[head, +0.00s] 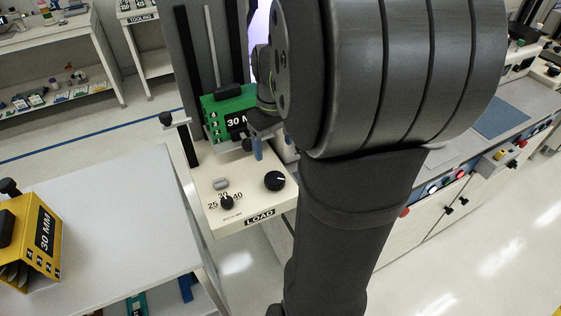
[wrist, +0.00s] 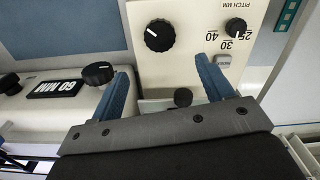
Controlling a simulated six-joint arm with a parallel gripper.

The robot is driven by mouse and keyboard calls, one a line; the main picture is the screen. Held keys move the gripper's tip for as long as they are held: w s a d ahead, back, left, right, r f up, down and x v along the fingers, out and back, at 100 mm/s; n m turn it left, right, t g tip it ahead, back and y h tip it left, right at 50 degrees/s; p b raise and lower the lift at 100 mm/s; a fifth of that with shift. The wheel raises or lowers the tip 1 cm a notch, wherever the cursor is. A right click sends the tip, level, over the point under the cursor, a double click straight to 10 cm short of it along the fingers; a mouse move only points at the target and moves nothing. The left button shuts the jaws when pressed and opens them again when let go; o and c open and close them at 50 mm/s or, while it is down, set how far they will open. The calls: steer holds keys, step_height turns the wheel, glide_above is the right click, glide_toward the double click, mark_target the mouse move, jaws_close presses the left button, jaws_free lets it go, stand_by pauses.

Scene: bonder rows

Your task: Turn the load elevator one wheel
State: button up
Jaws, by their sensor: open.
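The load elevator (head: 208,170) is a cream panel labelled LOAD, standing left of my arm. A round black wheel (head: 274,180) with a white mark sits on its right side; it also shows in the wrist view (wrist: 159,37). A smaller black pitch knob (head: 227,202) with 25, 30 and 40 marks is to its left, and it shows in the wrist view (wrist: 236,26). My gripper (head: 272,146) is open with blue fingers above the panel, partly hidden by my arm. In the wrist view its fingers (wrist: 166,84) are apart, with the wheel beyond their tips, not between them.
A green 30 MM magazine (head: 222,115) stands on the elevator near my gripper. A yellow 30 MM magazine (head: 32,240) sits on the grey table (head: 125,220) at left. A grey button (head: 221,184) is beside the pitch knob. A 60 MM label (wrist: 55,88) shows at left in the wrist view.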

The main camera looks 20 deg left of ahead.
mark_target(274, 177)
step_height(274, 177, down, 12)
steer(key=shift+r, duration=0.2)
steer(key=shift+c, duration=0.4)
steer(key=c, duration=0.9)
